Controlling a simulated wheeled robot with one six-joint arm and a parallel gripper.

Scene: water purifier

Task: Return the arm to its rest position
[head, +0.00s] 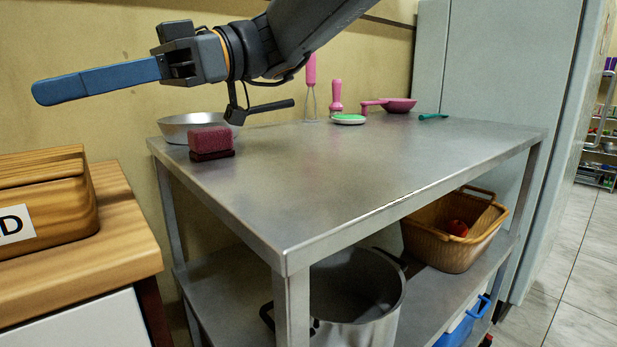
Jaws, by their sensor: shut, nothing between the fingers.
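My gripper (48,92) is at the upper left of the head view, with its long blue fingers pointing left. The fingers lie together, shut, with nothing seen between them. My arm comes in from the top edge, and the gripper is held in the air in front of the yellow wall. It appears above the left end of the metal table (330,185) and the wooden counter, apart from both. No water purifier can be made out.
A metal bowl (178,130) and a red sponge (211,141) sit at the table's left end. Pink utensils (336,97) and a pink pan (399,104) stand at the back. A wooden box (40,195) is on the left counter (125,235). Below are a pot (357,325) and basket (440,245).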

